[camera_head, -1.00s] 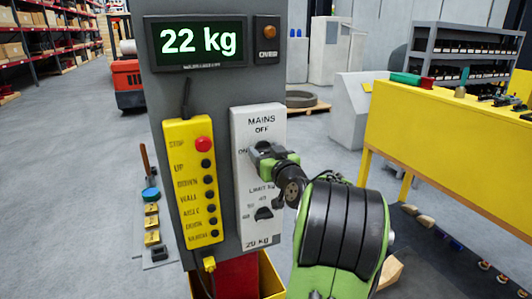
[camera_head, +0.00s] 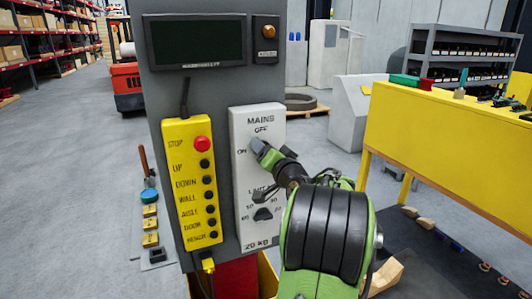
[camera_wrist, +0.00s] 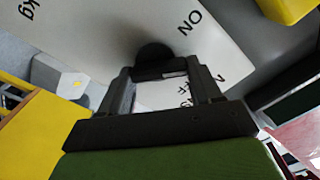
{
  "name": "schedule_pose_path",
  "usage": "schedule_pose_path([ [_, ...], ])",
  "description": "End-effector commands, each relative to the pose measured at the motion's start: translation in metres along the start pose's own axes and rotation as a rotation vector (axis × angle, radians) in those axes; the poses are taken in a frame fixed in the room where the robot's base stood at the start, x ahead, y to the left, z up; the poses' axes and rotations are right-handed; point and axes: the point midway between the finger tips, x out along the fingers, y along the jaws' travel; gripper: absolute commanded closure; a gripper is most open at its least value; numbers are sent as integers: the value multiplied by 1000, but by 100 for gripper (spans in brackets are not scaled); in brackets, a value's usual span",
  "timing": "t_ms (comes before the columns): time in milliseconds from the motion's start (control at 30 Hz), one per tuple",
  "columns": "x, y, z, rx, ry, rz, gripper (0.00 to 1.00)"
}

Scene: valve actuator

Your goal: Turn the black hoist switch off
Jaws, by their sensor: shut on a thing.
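The white switch panel (camera_head: 243,180) reads MAINS, OFF and ON at its top. My gripper (camera_head: 262,150) is at the upper switch, just below OFF and right of ON, and hides that switch in the head view. In the wrist view the round black switch (camera_wrist: 155,53) shows at the fingertips of my gripper (camera_wrist: 160,72), which is shut on it. The knob's pointer direction is hidden. A second black knob (camera_head: 262,214), the limit selector, sits lower on the panel. The display (camera_head: 200,43) above is dark.
A yellow control box (camera_head: 190,180) with a red stop button is left of the panel. An amber lamp (camera_head: 268,31) is beside the display. A yellow workbench (camera_head: 450,140) stands to the right.

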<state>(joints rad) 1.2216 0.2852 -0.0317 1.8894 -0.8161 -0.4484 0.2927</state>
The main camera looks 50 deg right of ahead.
Motion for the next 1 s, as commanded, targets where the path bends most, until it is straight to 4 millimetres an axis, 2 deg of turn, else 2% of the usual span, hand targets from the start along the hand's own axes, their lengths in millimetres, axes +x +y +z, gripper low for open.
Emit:
schedule_pose_path([
  [600,0,4,-2,570,-1,3,67],
  [1000,0,5,-2,798,0,3,67],
])
